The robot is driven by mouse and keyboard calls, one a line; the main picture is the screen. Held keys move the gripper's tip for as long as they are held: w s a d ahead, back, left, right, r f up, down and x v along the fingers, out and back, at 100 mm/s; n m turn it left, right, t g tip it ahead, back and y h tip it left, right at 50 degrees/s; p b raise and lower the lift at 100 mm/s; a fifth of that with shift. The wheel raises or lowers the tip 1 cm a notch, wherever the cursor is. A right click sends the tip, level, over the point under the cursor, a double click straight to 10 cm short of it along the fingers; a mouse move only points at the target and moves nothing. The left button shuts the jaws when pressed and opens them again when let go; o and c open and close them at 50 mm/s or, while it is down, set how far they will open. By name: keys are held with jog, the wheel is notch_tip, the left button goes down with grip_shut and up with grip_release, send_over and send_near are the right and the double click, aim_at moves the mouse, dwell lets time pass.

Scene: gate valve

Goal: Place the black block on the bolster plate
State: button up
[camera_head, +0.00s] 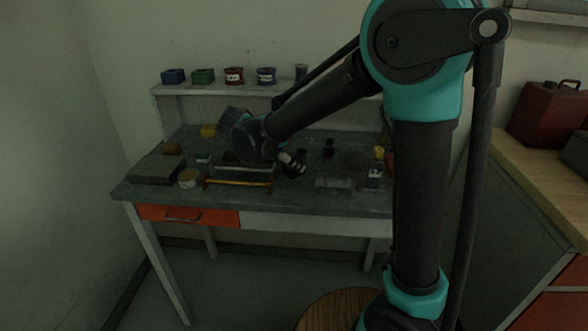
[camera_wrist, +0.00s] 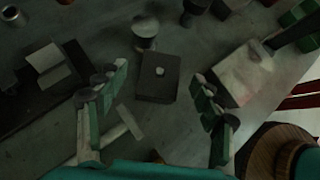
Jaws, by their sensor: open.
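A dark square block (camera_wrist: 157,86) with a small pale round spot on top lies on the bench and looks like the black block. My gripper (camera_wrist: 159,80) is open in the wrist view, with one finger on each side of the block and nothing visibly held. I cannot tell the fingers' height above it. In the head view my gripper (camera_head: 291,163) is over the middle of the bench, and the block cannot be made out there. A wide dark slab (camera_head: 156,170) at the bench's left may be the bolster plate; I cannot tell for sure.
A round-topped post (camera_wrist: 145,32) stands just beyond the block. A pale grey block (camera_wrist: 243,72) is to the right. A long dark piece (camera_wrist: 35,98) lies left. A shelf (camera_head: 220,88) with small bins runs behind the bench. A round wooden stool (camera_head: 328,308) stands in front.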

jog(key=shift+x, duration=1.3)
jog(key=shift+c, duration=0.6)
grip_shut()
